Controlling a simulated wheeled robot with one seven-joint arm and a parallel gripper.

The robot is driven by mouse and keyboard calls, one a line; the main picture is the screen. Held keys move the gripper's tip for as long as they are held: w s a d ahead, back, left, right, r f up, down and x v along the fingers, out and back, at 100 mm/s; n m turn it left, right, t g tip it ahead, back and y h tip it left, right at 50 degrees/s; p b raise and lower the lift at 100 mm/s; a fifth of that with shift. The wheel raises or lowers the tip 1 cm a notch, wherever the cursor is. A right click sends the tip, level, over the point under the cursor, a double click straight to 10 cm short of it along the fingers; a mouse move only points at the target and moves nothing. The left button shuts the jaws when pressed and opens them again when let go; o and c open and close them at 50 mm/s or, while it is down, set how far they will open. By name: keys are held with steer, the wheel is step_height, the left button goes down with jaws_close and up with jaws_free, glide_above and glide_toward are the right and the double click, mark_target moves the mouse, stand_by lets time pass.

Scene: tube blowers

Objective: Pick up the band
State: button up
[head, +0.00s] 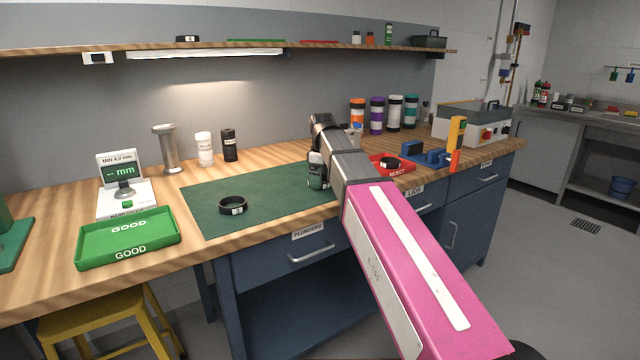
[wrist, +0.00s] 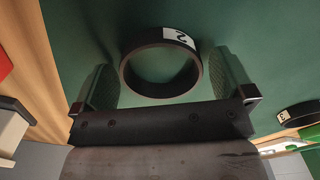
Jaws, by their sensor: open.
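A black band (wrist: 143,38) with a white label marked 2 lies on the green mat (head: 215,190). In the wrist view it sits between the two fingers of my gripper (wrist: 163,65), with green mat showing through its hole. My gripper is open, and the fingers appear apart from the band on both sides. In the head view my gripper (head: 318,172) is over the mat's right part and hides this band. A second black band (head: 231,209), labelled 3, lies on the mat to the left. It also shows at the wrist view's right edge (wrist: 298,111).
A green GOOD tray (head: 128,252) and a gauge (head: 122,185) stand at the left. A red REJECT tray (head: 375,163) holding a black band (head: 390,162) is just right of my gripper. Several coloured cylinders stand at the back. The mat's middle is clear.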

steer(key=shift+f, duration=0.25)
steer(key=c, duration=0.7)
steer(key=shift+r, duration=0.1)
